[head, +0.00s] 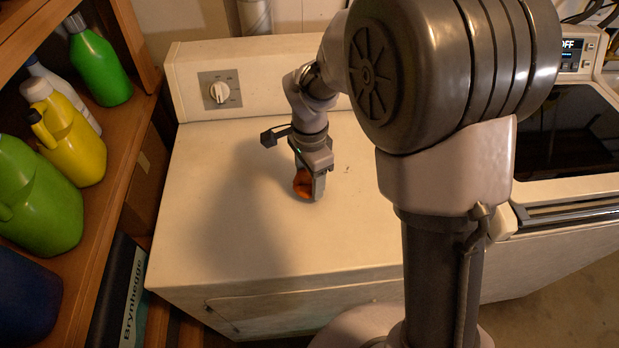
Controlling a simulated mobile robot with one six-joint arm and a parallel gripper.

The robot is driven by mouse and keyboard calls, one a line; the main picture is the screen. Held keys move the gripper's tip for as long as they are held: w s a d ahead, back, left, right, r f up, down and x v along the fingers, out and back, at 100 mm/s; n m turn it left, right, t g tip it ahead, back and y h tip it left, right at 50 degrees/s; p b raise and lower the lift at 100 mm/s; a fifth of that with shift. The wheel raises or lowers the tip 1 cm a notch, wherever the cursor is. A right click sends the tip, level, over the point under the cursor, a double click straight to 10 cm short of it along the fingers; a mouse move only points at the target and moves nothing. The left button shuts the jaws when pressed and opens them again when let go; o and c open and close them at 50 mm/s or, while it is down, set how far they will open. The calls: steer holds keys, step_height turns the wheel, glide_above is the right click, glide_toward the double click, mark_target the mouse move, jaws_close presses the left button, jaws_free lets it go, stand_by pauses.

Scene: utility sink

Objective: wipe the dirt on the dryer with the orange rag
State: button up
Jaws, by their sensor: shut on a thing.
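The dryer (215,235) is a cream-white machine with a flat top and a raised back panel with a round knob. My gripper (309,190) points down over the middle of the dryer top. It is shut on the orange rag (302,183), a small bunched piece showing between the fingers. The rag is at or very close to the top surface; I cannot tell if it touches. A tiny dark speck shows on the top just right of the gripper. Other dirt is not clearly visible, and my arm hides the right part of the dryer top.
A wooden shelf (112,165) at the left holds green (98,65) and yellow (70,135) bottles and others. A second machine with a dark lid (570,135) stands at the right. The left and front of the dryer top are clear.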

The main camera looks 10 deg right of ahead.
steer(key=shift+r+p, duration=0.9)
steer(key=shift+r, duration=0.8)
step_height(320, 180, up, 3)
steer(key=shift+r+p, duration=0.15)
steer(key=shift+p, duration=1.1)
